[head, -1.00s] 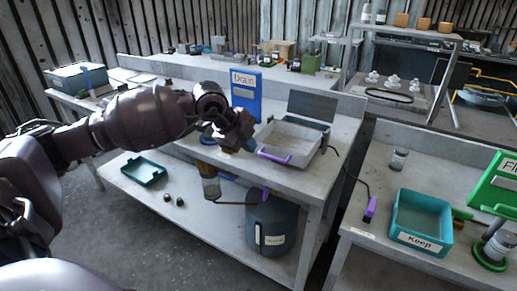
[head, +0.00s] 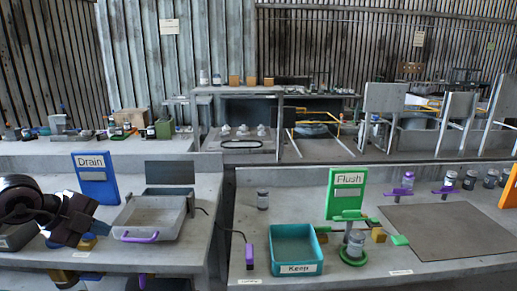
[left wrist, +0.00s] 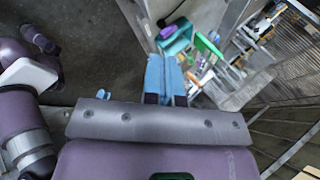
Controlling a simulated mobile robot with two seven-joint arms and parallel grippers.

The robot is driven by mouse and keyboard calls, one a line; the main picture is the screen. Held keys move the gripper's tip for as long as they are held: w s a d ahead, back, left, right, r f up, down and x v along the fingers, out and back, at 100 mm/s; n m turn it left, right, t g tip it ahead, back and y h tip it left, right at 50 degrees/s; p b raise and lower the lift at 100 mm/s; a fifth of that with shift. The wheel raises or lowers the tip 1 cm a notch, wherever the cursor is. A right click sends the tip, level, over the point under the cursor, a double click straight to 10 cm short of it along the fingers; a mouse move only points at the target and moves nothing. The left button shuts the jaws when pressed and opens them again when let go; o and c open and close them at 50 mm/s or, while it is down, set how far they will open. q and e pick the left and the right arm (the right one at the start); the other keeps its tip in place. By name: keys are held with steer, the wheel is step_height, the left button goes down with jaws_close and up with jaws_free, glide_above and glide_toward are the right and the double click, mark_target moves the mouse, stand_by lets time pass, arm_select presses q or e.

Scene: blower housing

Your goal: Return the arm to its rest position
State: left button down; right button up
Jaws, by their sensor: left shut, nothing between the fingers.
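My left arm comes in at the left edge of the head view. Its gripper (head: 99,228) is above the bench with the blue Drain sign (head: 96,179), to the left of the grey tray (head: 153,219) with the purple handle. In the left wrist view, the two blue fingers (left wrist: 166,66) lie together with nothing between them. Most of the left arm is outside the head view. My right gripper does not show.
On the right-hand bench stand a teal Keep bin (head: 297,253), a green Flush sign (head: 346,193), a small jar (head: 262,199) and a grey mat (head: 447,231). Several jars stand behind the mat. A gap separates the two benches.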

arm_select(q)
steer(key=w+d+r+m+t+h, duration=0.1)
steer(key=d+r+m+t+h, duration=0.3)
steer(key=d+h, duration=0.3)
steer(key=s+a+f+n+t+y, duration=0.25)
steer(key=f+n+y, duration=0.25)
steer(key=f+n, duration=0.4)
steer(key=s+a+f+n+t+y, duration=0.1)
steer(key=s+f+n+t+y, duration=0.2)
steer(key=f+n, duration=0.6)
steer(key=s+d+f+n+g+y, duration=0.2)
steer(key=s+d+f+n, duration=0.1)
steer(key=s+f, duration=0.6)
steer(key=s+d+f+n+g+y, duration=0.1)
steer(key=s+d+f+n+g, duration=0.2)
steer(key=s+f, duration=0.6)
step_height(320, 180, down, 2)
steer(key=shift+s+f+n+y, duration=0.1)
steer(key=shift+s+n+y, duration=0.3)
steer(key=shift+n, duration=0.4)
